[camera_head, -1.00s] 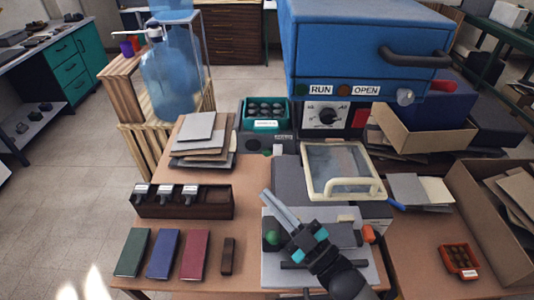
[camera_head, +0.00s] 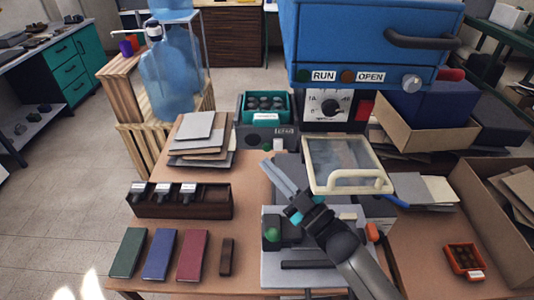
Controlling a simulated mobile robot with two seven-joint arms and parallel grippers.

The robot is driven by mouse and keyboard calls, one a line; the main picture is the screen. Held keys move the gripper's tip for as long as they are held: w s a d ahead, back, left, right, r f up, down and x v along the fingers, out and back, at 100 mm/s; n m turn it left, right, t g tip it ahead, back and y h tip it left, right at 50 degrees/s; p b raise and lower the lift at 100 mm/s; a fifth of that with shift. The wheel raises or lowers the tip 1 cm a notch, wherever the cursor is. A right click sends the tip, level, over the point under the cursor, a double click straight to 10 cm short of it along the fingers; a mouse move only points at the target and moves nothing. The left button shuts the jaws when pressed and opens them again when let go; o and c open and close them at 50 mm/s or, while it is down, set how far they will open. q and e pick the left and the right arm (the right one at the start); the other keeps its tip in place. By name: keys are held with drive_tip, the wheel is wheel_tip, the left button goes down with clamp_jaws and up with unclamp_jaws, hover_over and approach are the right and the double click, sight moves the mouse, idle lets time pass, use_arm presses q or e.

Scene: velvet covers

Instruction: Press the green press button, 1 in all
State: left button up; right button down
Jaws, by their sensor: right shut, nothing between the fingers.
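The green press button (camera_head: 271,235) is a round green knob on the dark block at the left side of the grey press (camera_head: 300,264), at the front of the brown table. My right gripper (camera_head: 271,164) is shut and empty. Its fingers point up and left, over the grey surface behind the press, with the tips beyond the green button in the picture and apart from it. My right arm crosses over the right half of the press and hides part of it. My left gripper is not in view.
An orange knob (camera_head: 372,232) is on the press's right side. A clear-lidded box with a cream handle (camera_head: 358,182) stands behind. A dark rack (camera_head: 215,207) and coloured booklets (camera_head: 162,254) lie left. A blue machine (camera_head: 375,35) overhangs the back.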

drive_tip(key=shift+w, duration=0.8)
drive_tip(key=shift+w, duration=0.1)
idle(1.4)
drive_tip(key=shift+w+b, duration=0.35)
drive_tip(key=shift+b, duration=0.05)
drive_tip(key=shift+w, duration=0.55)
idle(0.7)
drive_tip(key=shift+s, duration=0.15)
drive_tip(key=shift+s+p, duration=0.3)
drive_tip(key=shift+s, duration=0.55)
drive_tip(key=shift+s+p, duration=1.3)
drive_tip(key=shift+s, duration=1.2)
